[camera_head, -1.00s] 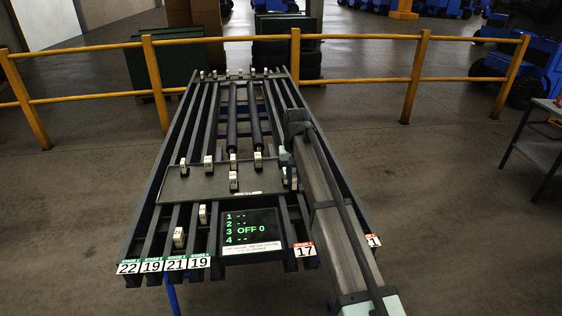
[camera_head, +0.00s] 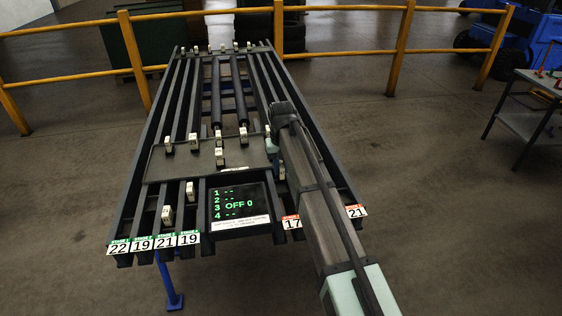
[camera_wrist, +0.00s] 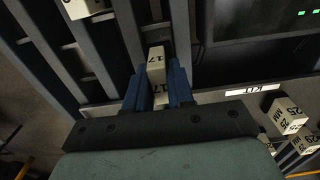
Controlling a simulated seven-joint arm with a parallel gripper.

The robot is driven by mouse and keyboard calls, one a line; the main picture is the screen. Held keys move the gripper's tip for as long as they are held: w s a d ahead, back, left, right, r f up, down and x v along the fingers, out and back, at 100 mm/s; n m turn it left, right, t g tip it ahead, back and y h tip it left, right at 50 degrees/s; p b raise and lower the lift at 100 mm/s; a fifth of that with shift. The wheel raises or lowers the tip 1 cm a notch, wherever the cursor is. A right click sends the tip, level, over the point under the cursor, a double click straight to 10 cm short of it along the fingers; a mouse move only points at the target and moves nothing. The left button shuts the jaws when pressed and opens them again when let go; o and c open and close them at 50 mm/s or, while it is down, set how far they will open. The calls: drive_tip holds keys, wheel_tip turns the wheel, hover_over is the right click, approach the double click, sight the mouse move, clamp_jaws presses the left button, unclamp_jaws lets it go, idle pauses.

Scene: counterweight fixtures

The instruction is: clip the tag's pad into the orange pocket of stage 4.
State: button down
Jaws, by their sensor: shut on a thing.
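In the wrist view my gripper (camera_wrist: 160,92) has its blue fingers shut on a cream block (camera_wrist: 156,62) marked 17. The block stands between the fingers above the dark rails of the rack. In the head view my gripper (camera_head: 272,146) is at the right edge of the dark plate on the rack, mostly hidden by my arm, and the held block cannot be made out. The display (camera_head: 238,203) reads OFF 0 on line 3 and dashes on lines 1, 2 and 4. I cannot make out an orange pocket or the tag's pad.
The rack's plate (camera_head: 185,163) carries several cream blocks. Green-topped number cards (camera_head: 153,242) line the front left; red-topped cards 17 (camera_head: 292,222) and 21 (camera_head: 356,211) are at front right. Blocks marked 25 (camera_wrist: 290,114) stand near the KIT label (camera_wrist: 250,90). A yellow railing (camera_head: 200,12) runs behind.

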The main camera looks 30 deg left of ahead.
sight(281, 180)
drive_tip(key=shift+f, duration=2.1)
drive_tip(key=shift+s+d+f, duration=0.1)
drive_tip(key=shift+f, duration=0.7)
